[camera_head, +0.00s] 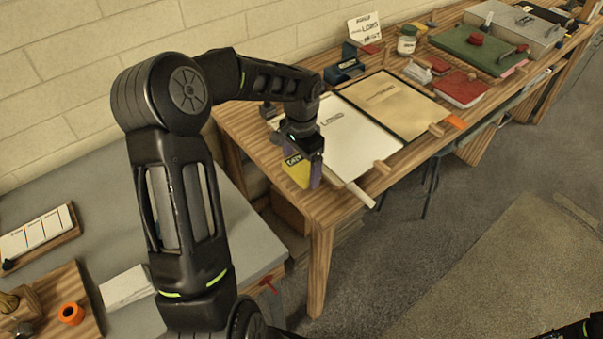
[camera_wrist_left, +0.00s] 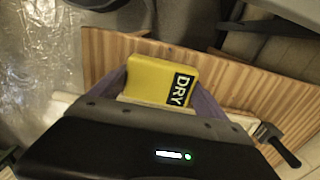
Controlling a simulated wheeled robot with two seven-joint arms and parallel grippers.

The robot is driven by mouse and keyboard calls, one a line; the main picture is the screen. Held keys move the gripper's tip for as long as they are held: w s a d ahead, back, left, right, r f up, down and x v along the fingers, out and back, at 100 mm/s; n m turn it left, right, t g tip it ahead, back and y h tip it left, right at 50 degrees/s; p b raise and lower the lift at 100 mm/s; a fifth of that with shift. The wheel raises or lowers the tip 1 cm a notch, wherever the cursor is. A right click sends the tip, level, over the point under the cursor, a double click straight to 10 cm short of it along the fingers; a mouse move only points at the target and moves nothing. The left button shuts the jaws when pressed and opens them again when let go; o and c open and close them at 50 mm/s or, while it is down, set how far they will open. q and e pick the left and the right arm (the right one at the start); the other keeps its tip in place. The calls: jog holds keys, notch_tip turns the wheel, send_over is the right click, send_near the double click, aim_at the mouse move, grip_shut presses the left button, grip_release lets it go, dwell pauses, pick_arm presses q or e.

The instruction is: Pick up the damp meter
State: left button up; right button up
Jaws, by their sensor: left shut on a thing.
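The damp meter (camera_head: 297,173) is a yellow block with a black label. In the left wrist view the damp meter (camera_wrist_left: 158,80) shows the word DRY on its label. My left gripper (camera_head: 306,170) is shut on it, with purple fingers on both of its sides, near the left end of the wooden bench. In the left wrist view the left gripper (camera_wrist_left: 165,88) has the meter between its fingertips. I cannot tell whether the meter touches the bench top. My right gripper does not show; only a dark piece of my body is at the lower right corner.
The wooden bench (camera_head: 322,215) holds a white tray (camera_head: 355,140), a tan tray (camera_head: 395,105), a red book (camera_head: 461,88), a glass jar (camera_head: 407,40) and a green board (camera_head: 470,52). A pale rod (camera_head: 358,193) sticks out over the front edge. A grey table (camera_head: 248,235) stands at left.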

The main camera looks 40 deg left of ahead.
aim_at(301, 166)
pick_arm(q)
notch_tip(301, 166, up, 7)
jog(key=shift+r+b, duration=0.2)
jog(key=shift+b, duration=0.3)
